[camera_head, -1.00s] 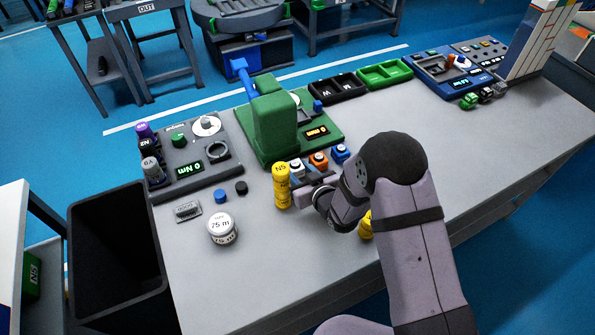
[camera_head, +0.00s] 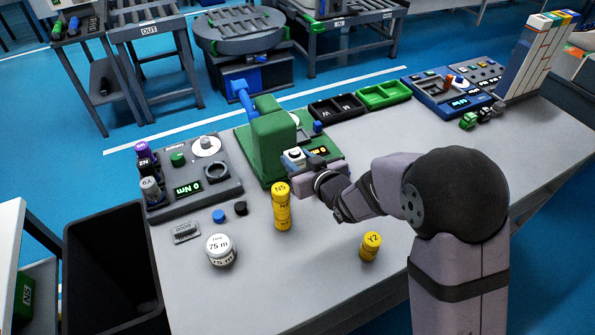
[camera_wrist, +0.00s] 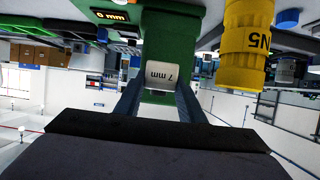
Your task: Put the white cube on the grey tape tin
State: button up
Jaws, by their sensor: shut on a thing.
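The white cube (camera_head: 293,157) is held between the fingers of my gripper (camera_head: 304,166), beside the green press. In the wrist view the cube (camera_wrist: 159,74) shows a "7 mm" marking, and my fingers (camera_wrist: 159,100) close on its two sides. The tape tin (camera_head: 220,250) is a round whitish-grey tin marked "75 m". It stands on the front left of the bench, apart from my gripper, with its top clear.
A tall yellow N5 cylinder (camera_head: 282,207) stands between my gripper and the tin. A shorter yellow Y2 cylinder (camera_head: 370,246) is at the right. The green press (camera_head: 273,148) is behind. Small blue (camera_head: 218,216) and black (camera_head: 240,208) caps lie near the tin.

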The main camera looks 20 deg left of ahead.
aim_at(297, 158)
jog(key=shift+r, duration=2.25)
